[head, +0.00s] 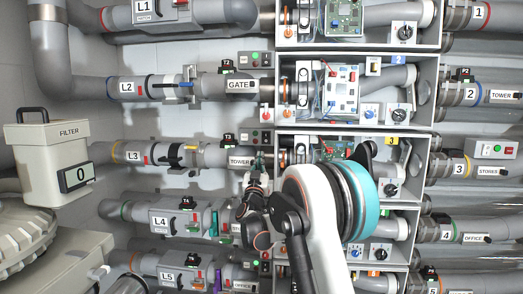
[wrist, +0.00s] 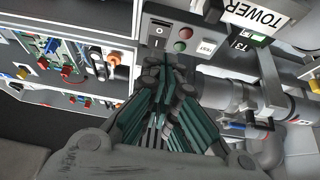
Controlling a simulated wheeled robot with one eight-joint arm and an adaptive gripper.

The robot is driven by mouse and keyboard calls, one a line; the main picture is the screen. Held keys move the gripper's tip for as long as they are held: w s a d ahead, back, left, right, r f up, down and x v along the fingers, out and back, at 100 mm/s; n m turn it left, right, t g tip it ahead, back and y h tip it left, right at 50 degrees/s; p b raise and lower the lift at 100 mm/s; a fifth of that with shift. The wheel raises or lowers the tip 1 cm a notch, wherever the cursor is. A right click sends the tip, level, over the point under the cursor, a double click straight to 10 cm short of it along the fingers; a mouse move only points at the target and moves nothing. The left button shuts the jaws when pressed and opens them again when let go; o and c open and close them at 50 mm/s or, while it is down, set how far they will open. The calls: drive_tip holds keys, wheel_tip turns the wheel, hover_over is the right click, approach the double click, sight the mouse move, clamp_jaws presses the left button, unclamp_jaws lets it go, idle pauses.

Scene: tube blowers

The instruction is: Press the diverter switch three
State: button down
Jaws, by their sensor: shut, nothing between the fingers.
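The row-three control box (wrist: 180,40) is in the upper middle of the wrist view. It has a black rocker switch, a red button (wrist: 180,47), a green button (wrist: 185,33) and a TEST label. A T3 tag (wrist: 240,46) and a TOWER sign (wrist: 255,12) are beside it. The same box (head: 258,137) shows in the head view, left of the third cabinet bay. My gripper (wrist: 168,65) is shut and empty, its fingertips just below the box in the wrist view; contact cannot be told. In the head view my gripper (head: 260,160) is below the box. No legible label names a diverter switch.
The third bay (head: 430,165) holds wiring and a rotary knob (head: 389,190), partly behind my arm. The L3 pipe (head: 135,156) runs in from the left. A filter unit (head: 55,160) stands at the left. Pipes, valves and boxes crowd the rows above and below.

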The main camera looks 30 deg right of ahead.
drive_tip(key=shift+s+a+f, duration=0.25)
drive_tip(key=shift+s+f, duration=0.35)
drive_tip(key=shift+f, duration=0.3)
drive_tip(key=s+a+r+n+y, duration=0.25)
drive_tip(key=s+a+y, duration=0.2)
drive_tip(key=a, duration=0.25)
drive_tip(key=s+a+r+n+y, duration=0.1)
drive_tip(key=s+a+n+y, duration=0.2)
drive_tip(key=a+y, duration=0.35)
drive_tip(key=s+a+f+n+g+y, duration=0.25)
drive_tip(key=s+a, duration=0.25)
drive_tip(key=s, duration=0.4)
drive_tip(key=s+a+f+g, duration=0.1)
drive_tip(key=s+f+g, duration=0.2)
drive_tip(key=s+f, duration=0.3)
drive_tip(key=s+a+f+g, duration=0.2)
drive_tip(key=s+f+g, duration=0.2)
drive_tip(key=s, duration=1.2)
drive_tip(key=s+a+f+m+g, duration=0.1)
drive_tip(key=s+f+g, duration=0.2)
drive_tip(key=s+f, duration=0.7)
drive_tip(key=shift+s+a, duration=0.25)
drive_tip(key=shift+s, duration=0.4)
